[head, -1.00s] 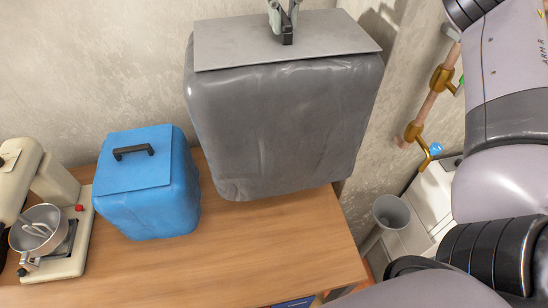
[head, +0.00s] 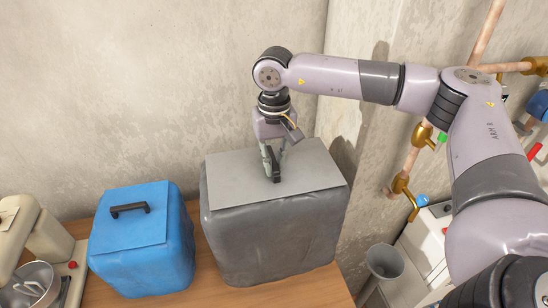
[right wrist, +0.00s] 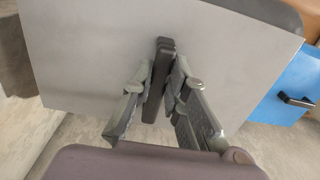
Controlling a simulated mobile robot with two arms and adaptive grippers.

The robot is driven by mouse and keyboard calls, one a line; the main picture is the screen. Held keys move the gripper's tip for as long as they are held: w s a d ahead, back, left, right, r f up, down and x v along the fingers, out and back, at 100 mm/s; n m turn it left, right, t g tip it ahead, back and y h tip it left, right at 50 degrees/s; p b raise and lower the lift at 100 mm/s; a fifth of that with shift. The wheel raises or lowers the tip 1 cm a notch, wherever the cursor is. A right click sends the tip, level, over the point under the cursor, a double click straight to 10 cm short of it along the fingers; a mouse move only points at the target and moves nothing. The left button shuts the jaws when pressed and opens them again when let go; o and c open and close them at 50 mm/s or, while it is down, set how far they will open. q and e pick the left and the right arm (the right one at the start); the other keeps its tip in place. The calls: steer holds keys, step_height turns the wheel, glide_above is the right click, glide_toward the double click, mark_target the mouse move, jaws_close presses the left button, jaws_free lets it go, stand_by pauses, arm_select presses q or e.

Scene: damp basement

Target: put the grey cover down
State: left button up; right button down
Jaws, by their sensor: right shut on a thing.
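The grey cover (head: 275,240), a boxy soft-sided cover with a flat top panel, is upright over the right part of the wooden table. I see no clear gap under its front edge, but its far underside is hidden. My right gripper (head: 273,174) comes down from above and is shut on the black handle in the middle of the top. The right wrist view shows both fingers (right wrist: 164,72) against the handle, with the grey top panel (right wrist: 85,50) behind. Whatever is under the cover is hidden. My left gripper is not in view.
A blue cover (head: 140,245) with a black handle stands just left of the grey one. A cream mixer with a metal bowl (head: 32,286) is at the far left. A concrete wall (head: 130,80) is close behind. Brass-fitted pipes (head: 412,160) and a grey funnel (head: 384,262) are at the right.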

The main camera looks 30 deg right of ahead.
steer(key=shift+f, duration=0.3)
steer(key=c, duration=2)
jaws_free()
steer(key=shift+f, duration=0.15)
steer(key=shift+c, duration=0.2)
steer(key=o, duration=0.5)
steer(key=shift+c, duration=0.2)
step_height(320, 180, up, 12)
steer(key=b, duration=0.3)
steer(key=shift+r, duration=0.2)
